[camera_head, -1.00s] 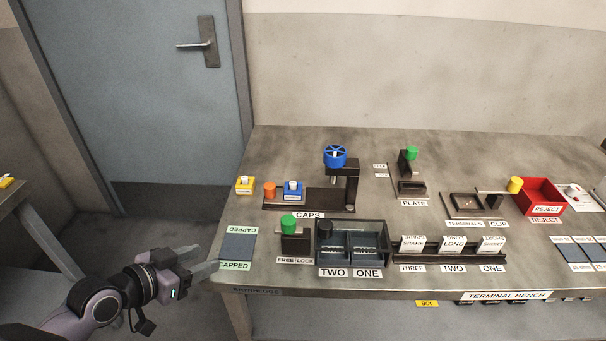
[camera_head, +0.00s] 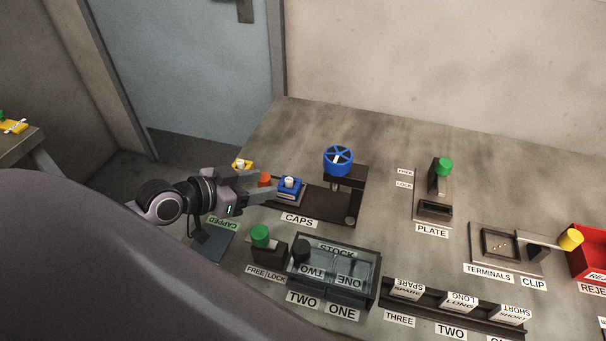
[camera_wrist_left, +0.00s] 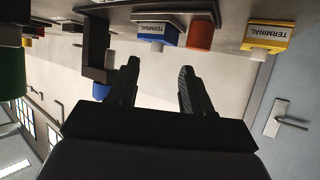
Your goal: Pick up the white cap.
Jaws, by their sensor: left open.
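A white cap (camera_head: 289,181) sits on top of a blue terminal block (camera_head: 290,191) at the left part of the caps station. It also shows in the left wrist view as a white cap (camera_wrist_left: 157,46) by the blue terminal block (camera_wrist_left: 158,31). Another white top (camera_head: 240,162) is on a yellow terminal block (camera_head: 246,166) farther left. An orange cylinder (camera_head: 264,179) is between the two blocks. My left gripper (camera_head: 270,186) is open, its fingers apart and empty, just left of the blue block. My right gripper is out of view.
A press with a blue handwheel (camera_head: 338,160) stands right of the blue block. A green-knobbed fixture (camera_head: 260,236) and a dark stock bin (camera_head: 375,293) are in front. The table behind the press is clear.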

